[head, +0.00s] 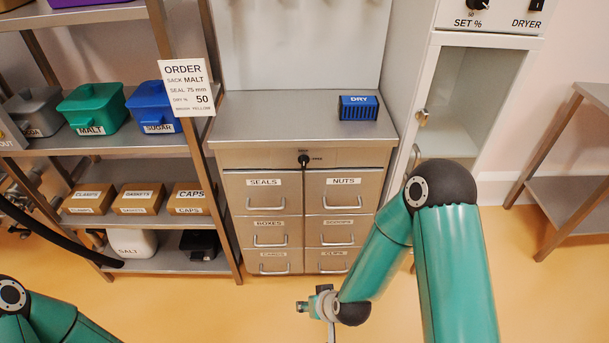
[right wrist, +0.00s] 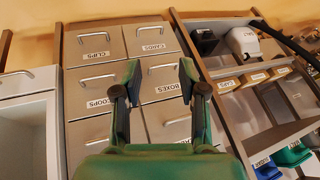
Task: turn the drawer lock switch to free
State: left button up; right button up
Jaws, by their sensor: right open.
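The drawer lock switch (head: 303,160) is a small black knob on the strip above the drawers of the grey drawer cabinet (head: 232,159). A small mark stands above it and another to its right, both too small to read. The switch does not show in the right wrist view. My left gripper is out of view.
Drawer handles, such as that of the NUTS drawer (head: 343,209), stick out below the switch. A blue DRY block (head: 358,107) lies on the cabinet top.

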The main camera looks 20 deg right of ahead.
jog(key=w+d+r+t+h+b, duration=0.1)
jog(key=w+r+t+h+b, duration=0.15)
jog(key=w+t+b, duration=0.65)
jog(key=m+t+h+b, duration=0.1)
jog(key=t+h+b, duration=0.2)
jog(key=h, duration=0.2)
send_near(304, 165)
pick_arm(q)
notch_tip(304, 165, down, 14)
jog(key=p, duration=0.1)
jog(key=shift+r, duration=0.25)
pick_arm(e)
jog(key=x, duration=1)
jog(key=shift+f, duration=0.1)
